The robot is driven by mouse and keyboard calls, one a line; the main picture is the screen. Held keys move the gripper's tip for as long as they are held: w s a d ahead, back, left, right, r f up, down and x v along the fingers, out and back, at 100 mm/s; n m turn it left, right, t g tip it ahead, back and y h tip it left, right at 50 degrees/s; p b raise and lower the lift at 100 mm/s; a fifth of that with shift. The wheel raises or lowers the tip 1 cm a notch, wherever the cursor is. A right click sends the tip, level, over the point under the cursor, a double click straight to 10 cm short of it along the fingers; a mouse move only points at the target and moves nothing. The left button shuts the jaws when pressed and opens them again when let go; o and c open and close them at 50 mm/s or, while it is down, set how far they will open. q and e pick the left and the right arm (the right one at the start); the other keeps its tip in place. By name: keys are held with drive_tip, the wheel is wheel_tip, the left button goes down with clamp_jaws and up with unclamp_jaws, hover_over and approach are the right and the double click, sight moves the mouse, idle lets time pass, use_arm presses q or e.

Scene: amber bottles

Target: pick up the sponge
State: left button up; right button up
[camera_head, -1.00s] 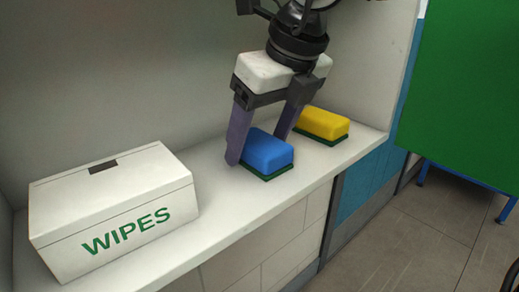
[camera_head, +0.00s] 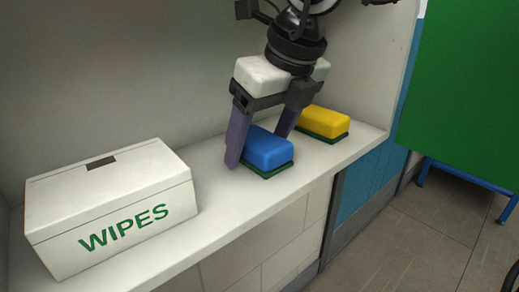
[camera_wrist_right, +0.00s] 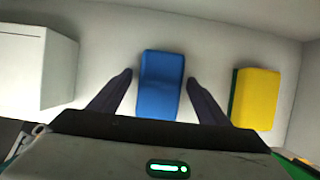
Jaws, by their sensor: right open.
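A blue sponge with a dark green base (camera_head: 268,149) lies on the white ledge; it also shows in the right wrist view (camera_wrist_right: 161,84). A yellow sponge with a green base (camera_head: 323,121) lies farther along the ledge, on the right of the right wrist view (camera_wrist_right: 256,98). My right gripper (camera_head: 256,150) is open, its fingers on either side of the blue sponge. In the right wrist view its fingertips (camera_wrist_right: 159,80) stand apart, with a gap on both sides of the blue sponge. My left gripper is not in view.
A white box marked WIPES (camera_head: 110,205) stands on the ledge (camera_head: 215,215) to the left. A wall rises behind the ledge. The ledge ends at the right beyond the yellow sponge, and the floor (camera_head: 420,240) lies below.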

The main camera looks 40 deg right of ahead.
drive_tip(key=c, duration=1.1)
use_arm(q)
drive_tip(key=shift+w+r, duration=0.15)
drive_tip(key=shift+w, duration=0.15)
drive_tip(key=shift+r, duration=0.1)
use_arm(e)
drive_tip(key=shift+r+p, duration=0.35)
drive_tip(key=shift+p, duration=0.25)
drive_tip(key=shift+r, duration=0.4)
use_arm(q)
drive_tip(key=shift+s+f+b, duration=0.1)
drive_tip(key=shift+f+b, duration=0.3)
drive_tip(key=shift+b, duration=0.65)
use_arm(e)
drive_tip(key=s+d, duration=0.1)
drive_tip(key=s, duration=1.7)
drive_tip(key=shift+d+r, duration=0.2)
